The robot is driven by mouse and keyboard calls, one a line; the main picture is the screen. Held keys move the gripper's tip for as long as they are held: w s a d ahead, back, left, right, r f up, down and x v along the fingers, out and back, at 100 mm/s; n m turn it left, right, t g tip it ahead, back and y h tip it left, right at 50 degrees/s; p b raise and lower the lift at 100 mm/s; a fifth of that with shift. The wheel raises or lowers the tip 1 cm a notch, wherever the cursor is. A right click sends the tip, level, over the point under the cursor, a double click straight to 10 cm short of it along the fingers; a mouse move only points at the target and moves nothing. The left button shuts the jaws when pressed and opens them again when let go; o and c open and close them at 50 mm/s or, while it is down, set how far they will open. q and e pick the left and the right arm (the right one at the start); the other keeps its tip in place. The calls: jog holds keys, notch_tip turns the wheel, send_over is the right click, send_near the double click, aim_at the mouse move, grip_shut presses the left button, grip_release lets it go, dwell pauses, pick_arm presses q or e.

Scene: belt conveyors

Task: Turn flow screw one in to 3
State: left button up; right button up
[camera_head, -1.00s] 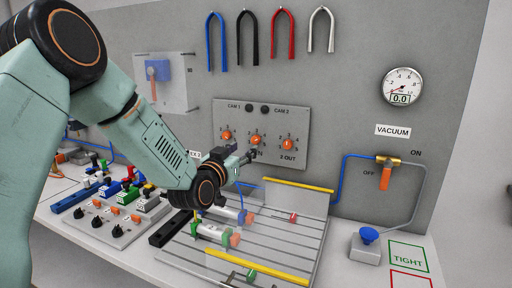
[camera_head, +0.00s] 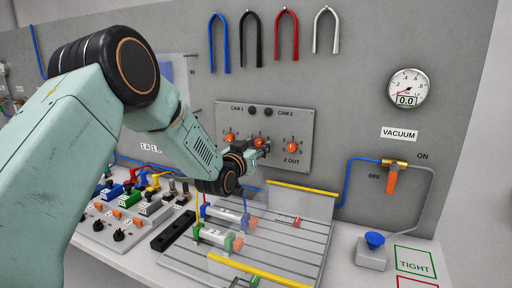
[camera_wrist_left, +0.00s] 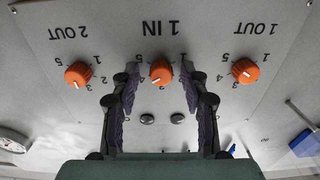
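The valve panel (camera_head: 240,165) on the grey wall carries three orange knobs. In the left wrist view, which shows the panel upside down, the middle knob (camera_wrist_left: 161,71) is labelled 1 IN, and its white mark points down and slightly left in the picture. The number at its bottom is hidden or too small to read. My left gripper (camera_wrist_left: 161,80) is open, with one finger on each side of this knob and visible gaps to it. In the head view my left gripper (camera_head: 264,148) is at the panel and partly covers the middle knob. My right gripper is not in view.
The 2 OUT knob (camera_wrist_left: 78,74) and 1 OUT knob (camera_wrist_left: 245,70) flank the fingers. Below the panel lies a slotted plate (camera_head: 290,245) with cylinders. A vacuum gauge (camera_head: 408,88) and orange-handled valve (camera_head: 391,180) are to the right.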

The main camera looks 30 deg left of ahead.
pick_arm(q)
jog(key=shift+s+r, duration=0.2)
jog(key=shift+s, duration=0.15)
jog(key=shift+c, duration=1.3)
jog(key=shift+w+a+f, duration=0.15)
jog(key=shift+w, duration=0.05)
jog(key=c, duration=0.3)
grip_shut()
jog(key=shift+n, duration=0.4)
jog(key=n+b, duration=0.1)
jog(key=n, duration=0.4)
jog(key=shift+n+b, duration=0.3)
jog(key=shift+b, duration=0.1)
jog(key=n+b, duration=0.1)
jog(key=n, duration=0.4)
jog(key=shift+n, duration=0.3)
